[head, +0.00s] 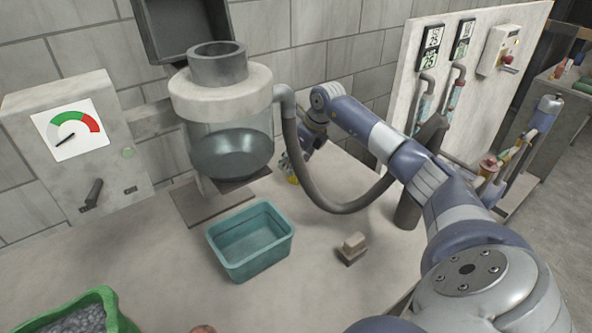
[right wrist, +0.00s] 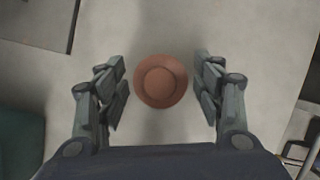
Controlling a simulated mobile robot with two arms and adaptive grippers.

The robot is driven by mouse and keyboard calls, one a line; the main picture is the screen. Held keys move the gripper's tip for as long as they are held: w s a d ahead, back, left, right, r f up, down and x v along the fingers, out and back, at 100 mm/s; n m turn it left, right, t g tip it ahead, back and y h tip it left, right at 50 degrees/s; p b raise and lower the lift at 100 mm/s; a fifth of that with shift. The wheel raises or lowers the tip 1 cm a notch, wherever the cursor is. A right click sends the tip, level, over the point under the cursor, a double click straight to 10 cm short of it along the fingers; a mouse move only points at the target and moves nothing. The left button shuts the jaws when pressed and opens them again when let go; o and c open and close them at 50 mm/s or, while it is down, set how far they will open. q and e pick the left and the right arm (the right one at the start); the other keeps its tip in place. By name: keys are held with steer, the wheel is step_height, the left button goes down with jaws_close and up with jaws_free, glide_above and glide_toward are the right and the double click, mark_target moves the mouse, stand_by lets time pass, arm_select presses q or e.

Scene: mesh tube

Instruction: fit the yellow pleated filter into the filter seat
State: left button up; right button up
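A small patch of yellow (head: 291,179) shows beside the vessel, mostly hidden by my right arm and the hose; it looks like the pleated filter. In the right wrist view a round terracotta-coloured disc (right wrist: 161,81) lies between the fingers, probably the filter's end cap; no pleats show there. My right gripper (right wrist: 161,88) is open, with a clear gap on both sides of the disc. In the head view my right gripper (head: 299,155) is mostly hidden behind the hose. The open grey collar (head: 217,64) on top of the vessel may be the filter seat. My left gripper is out of view.
A white-ringed clear vessel (head: 222,96) with a dark bowl stands at the back. A grey hose (head: 318,199) loops from it to the right. A teal bin (head: 250,262), a small block (head: 354,243) and a green tray (head: 113,309) are on the table.

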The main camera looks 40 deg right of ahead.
steer(key=c, duration=0.6)
steer(key=shift+o, duration=0.2)
steer(key=shift+r, duration=0.15)
